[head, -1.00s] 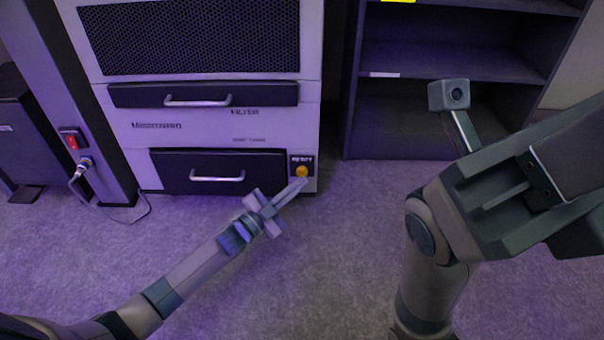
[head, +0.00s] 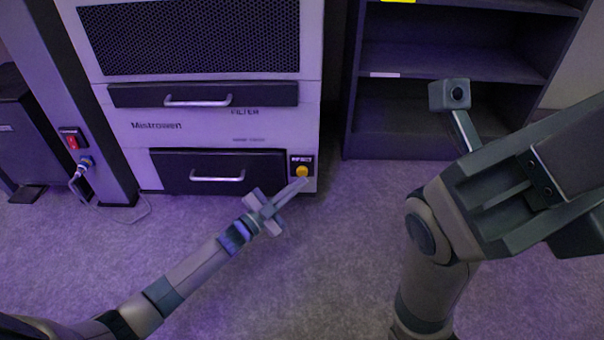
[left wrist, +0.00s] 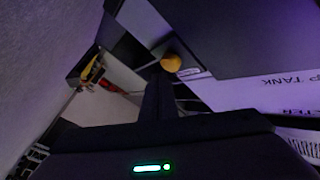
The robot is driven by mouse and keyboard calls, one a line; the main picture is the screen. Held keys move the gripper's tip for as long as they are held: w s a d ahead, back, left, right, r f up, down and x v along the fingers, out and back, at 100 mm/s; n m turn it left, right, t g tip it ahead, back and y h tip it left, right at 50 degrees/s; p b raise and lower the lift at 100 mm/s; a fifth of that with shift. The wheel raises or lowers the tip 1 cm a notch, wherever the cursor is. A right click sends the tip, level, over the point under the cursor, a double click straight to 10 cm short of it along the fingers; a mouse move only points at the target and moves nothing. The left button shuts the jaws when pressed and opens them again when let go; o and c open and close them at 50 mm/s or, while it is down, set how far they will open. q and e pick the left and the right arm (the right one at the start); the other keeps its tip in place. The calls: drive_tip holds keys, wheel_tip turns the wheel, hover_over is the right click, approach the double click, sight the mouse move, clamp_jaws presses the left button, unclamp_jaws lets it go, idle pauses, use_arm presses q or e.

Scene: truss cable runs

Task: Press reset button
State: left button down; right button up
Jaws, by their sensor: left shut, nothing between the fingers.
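The reset button (head: 302,171) is a round yellow-orange knob under a small dark label, at the lower right corner of the white cabinet (head: 230,127). My left gripper (head: 304,181) is shut and empty, its fingertips just below and in front of the button in the head view. In the left wrist view the button (left wrist: 171,62) shows just beyond the tips of the dark shut fingers (left wrist: 160,80). I cannot tell whether they touch it. My right arm's hand (head: 500,200) is large and near at the right, away from the button; its fingertips are not clear.
A dark drawer with a silver handle (head: 217,178) is left of the button, and another drawer (head: 203,95) is above. A red switch (head: 72,141) and a plugged cable (head: 80,172) are at the left. A dark shelf (head: 400,145) stands right. The carpet between is clear.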

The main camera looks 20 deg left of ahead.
use_arm(q)
drive_tip(key=shift+w+a, duration=0.25)
drive_tip(key=shift+w, duration=0.6)
idle(0.9)
drive_tip(key=shift+s, duration=0.15)
drive_tip(key=shift+s+d+p, duration=0.3)
drive_tip(key=shift+s+p, duration=0.35)
drive_tip(key=shift+s, duration=0.15)
idle(0.3)
drive_tip(key=s+p, duration=0.1)
drive_tip(key=s, duration=0.1)
drive_tip(key=s+d+p, duration=0.1)
drive_tip(key=s+p, duration=0.1)
drive_tip(key=s, duration=0.1)
drive_tip(key=shift+d, duration=0.2)
drive_tip(key=shift+r, duration=0.1)
idle(0.8)
